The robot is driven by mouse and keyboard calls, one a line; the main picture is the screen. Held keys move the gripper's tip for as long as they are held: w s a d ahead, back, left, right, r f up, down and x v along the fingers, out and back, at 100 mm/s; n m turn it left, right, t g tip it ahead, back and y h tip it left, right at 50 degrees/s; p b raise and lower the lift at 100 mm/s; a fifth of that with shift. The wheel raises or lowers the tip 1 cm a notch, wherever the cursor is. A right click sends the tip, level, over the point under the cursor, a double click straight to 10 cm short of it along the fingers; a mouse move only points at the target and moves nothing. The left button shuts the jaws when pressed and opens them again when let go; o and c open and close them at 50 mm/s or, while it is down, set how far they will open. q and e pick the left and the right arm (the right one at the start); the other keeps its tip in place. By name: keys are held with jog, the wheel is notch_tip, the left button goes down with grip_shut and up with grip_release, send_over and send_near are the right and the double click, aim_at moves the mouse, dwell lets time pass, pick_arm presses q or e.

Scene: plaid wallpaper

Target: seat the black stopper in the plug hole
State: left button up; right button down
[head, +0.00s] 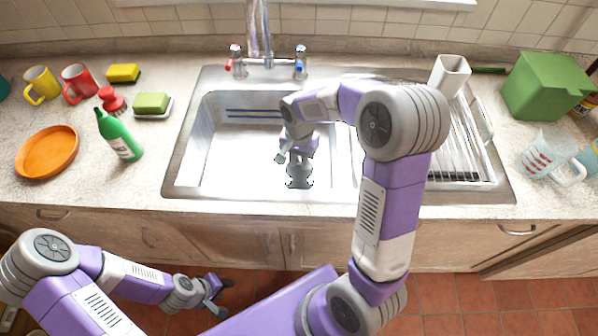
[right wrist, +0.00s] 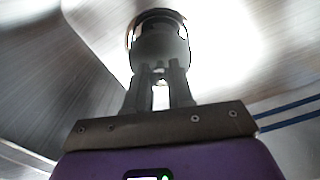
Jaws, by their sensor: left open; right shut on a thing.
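My right gripper (head: 299,158) reaches down inside the sink basin, fingers pointing toward its floor. In the right wrist view it (right wrist: 160,88) is shut on the dark stopper (right wrist: 161,45), gripping its near end. The stopper (head: 299,176) also shows in the head view as a dark shape below the gripper, near the front of the basin. My left gripper (head: 222,297) is open and empty, low in front of the cabinets.
The steel sink (head: 180,165) has a faucet (head: 262,55) behind it and a ribbed drainboard at right holding a white cup (head: 450,74). A green bottle (head: 120,136) and sponge (head: 152,103) stand left; a green box (head: 545,86) and measuring jug (head: 545,155) stand right.

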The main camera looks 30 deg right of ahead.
aim_at(299, 168)
notch_tip(299, 168, down, 5)
jog(key=shift+b, duration=0.8)
jog(key=shift+f, duration=0.2)
jog(key=c, duration=1)
grip_release()
jog(key=shift+r, duration=0.6)
notch_tip(299, 168, up, 11)
jog(key=p, duration=0.4)
jog(key=shift+r, duration=0.15)
